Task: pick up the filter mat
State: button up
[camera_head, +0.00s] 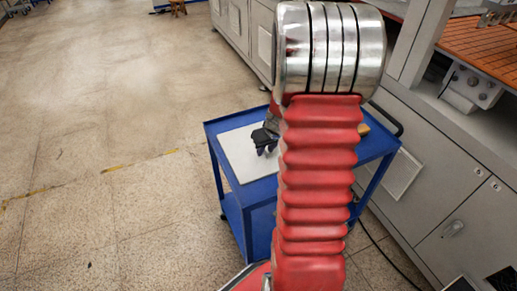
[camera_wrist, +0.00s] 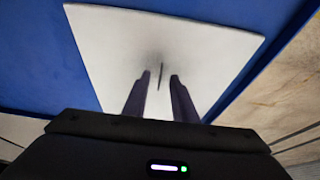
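The filter mat looks to be the flat white sheet (camera_head: 240,160) on top of a blue cart. It fills the middle of the wrist view (camera_wrist: 112,50) as a pale panel. My gripper (camera_head: 265,150) is over the mat's right part in the head view, pointing down. In the wrist view my gripper (camera_wrist: 160,76) has its two dark fingers apart over the mat, with nothing clearly held between them. A thin dark mark or shadow shows on the mat between the fingertips. I cannot tell whether the fingertips touch the mat. My arm hides the mat's right side in the head view.
The blue cart (camera_head: 224,208) has a lower shelf and a dark handle (camera_head: 384,118) on the right. A small yellowish thing (camera_head: 364,129) lies on its right part. Grey machine cabinets (camera_head: 440,200) stand close on the right. The floor on the left is open.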

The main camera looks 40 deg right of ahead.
jog(key=shift+c, duration=0.5)
grip_shut()
